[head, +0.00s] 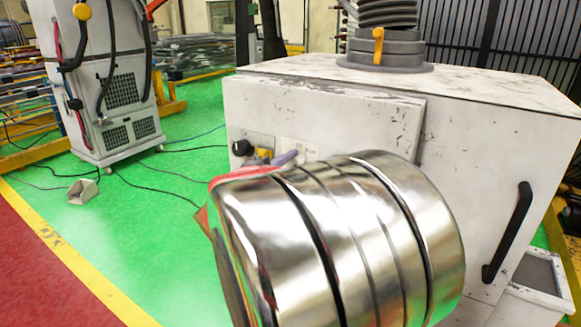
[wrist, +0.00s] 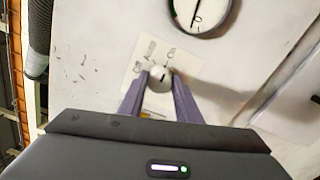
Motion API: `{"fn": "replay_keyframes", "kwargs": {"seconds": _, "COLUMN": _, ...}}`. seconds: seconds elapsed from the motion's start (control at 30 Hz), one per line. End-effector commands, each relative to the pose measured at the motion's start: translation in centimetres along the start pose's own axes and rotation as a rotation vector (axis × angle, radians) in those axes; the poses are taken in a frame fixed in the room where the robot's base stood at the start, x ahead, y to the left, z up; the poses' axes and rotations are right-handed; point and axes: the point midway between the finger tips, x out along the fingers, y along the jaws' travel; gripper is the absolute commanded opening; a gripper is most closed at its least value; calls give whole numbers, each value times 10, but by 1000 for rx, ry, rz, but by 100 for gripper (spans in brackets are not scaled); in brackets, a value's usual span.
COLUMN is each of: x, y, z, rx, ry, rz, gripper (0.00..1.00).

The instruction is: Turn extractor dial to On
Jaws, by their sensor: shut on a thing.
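The extractor is a worn white cabinet (head: 330,120) that fills the right of the head view. Its dial (wrist: 158,72) is a small round grey knob with a short dark mark, on a pale label plate (wrist: 133,62) in the wrist view. The plate's lettering is too blurred to read. My gripper (wrist: 159,78) has its two purple fingers on either side of the dial and is shut on it. In the head view a purple finger (head: 286,157) reaches the front panel; my shiny metal arm hides the rest, and the dial cannot be made out.
A round white gauge (wrist: 200,10) sits above the dial, and a grey ribbed hose (wrist: 39,38) hangs at left. In the head view a black knob (head: 241,148) is on the panel. A black handle (head: 507,233) is on the cabinet's right. Cables cross the green floor (head: 165,180).

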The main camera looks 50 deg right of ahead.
Motion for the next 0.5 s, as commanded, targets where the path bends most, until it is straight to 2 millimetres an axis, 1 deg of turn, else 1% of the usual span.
{"fn": "replay_keyframes", "kwargs": {"seconds": 0.03, "x": 0, "y": -3, "z": 0, "rx": 15, "ry": -1, "rz": -5, "gripper": 8}}
{"fn": "replay_keyframes", "kwargs": {"seconds": 0.2, "x": 0, "y": -3, "z": 1, "rx": 58, "ry": -2, "rz": -6, "gripper": 8}}
{"fn": "replay_keyframes", "kwargs": {"seconds": 0.5, "x": 0, "y": -4, "z": 1, "rx": 69, "ry": -2, "rz": -7, "gripper": 8}}
